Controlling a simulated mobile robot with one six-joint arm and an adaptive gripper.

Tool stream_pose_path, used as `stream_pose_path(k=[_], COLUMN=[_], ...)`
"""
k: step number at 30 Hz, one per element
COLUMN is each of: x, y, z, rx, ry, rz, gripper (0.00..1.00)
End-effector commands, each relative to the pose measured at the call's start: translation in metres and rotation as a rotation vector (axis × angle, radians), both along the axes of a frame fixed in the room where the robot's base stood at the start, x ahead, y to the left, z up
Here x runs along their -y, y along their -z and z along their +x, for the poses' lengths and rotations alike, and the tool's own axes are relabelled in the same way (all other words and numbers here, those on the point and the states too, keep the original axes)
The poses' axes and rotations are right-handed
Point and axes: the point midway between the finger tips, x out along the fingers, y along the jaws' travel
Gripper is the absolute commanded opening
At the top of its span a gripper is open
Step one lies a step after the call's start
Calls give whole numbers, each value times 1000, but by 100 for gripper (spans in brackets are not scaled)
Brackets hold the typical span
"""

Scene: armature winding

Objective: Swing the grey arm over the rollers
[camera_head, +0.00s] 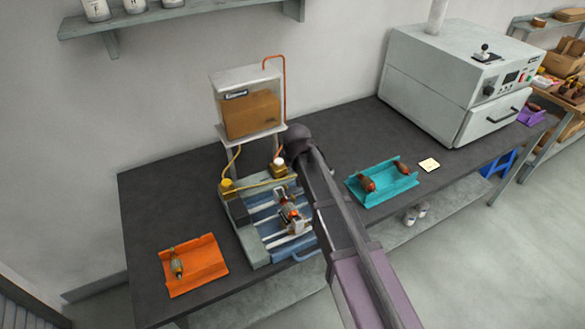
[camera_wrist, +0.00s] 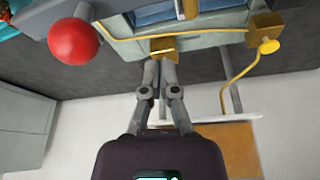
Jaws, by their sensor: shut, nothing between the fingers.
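The winding station (camera_head: 258,252) stands on the dark bench, with blue and white rollers (camera_head: 262,225) and a copper armature (camera_head: 290,212) lying on them. In the wrist view, a grey rod (camera_wrist: 84,9) with a red ball knob (camera_wrist: 76,42) stands left of my gripper (camera_wrist: 161,60); it looks like part of the grey arm, most of which I cannot make out. My gripper is shut and empty, its tips close to a yellow block (camera_wrist: 162,46) at the station's rear edge. I cannot tell whether they touch. In the head view my arm hides the station's right side.
A tank (camera_head: 248,105) with brown liquid stands behind the station, with a yellow tube (camera_head: 262,186) running along the rear. An orange tray (camera_head: 208,265) is at left, a teal tray (camera_head: 385,193) at right. A grey oven (camera_head: 435,85) stands farther right.

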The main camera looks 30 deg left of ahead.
Motion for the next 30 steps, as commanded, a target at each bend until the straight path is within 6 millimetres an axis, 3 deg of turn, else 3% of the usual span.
stream_pose_path(k=[18, 30], x=[16, 20], y=[-54, -66], z=[-10, -12], rx=[0, 0], ry=[2, 3], rz=[0, 0], gripper=[0, 0])
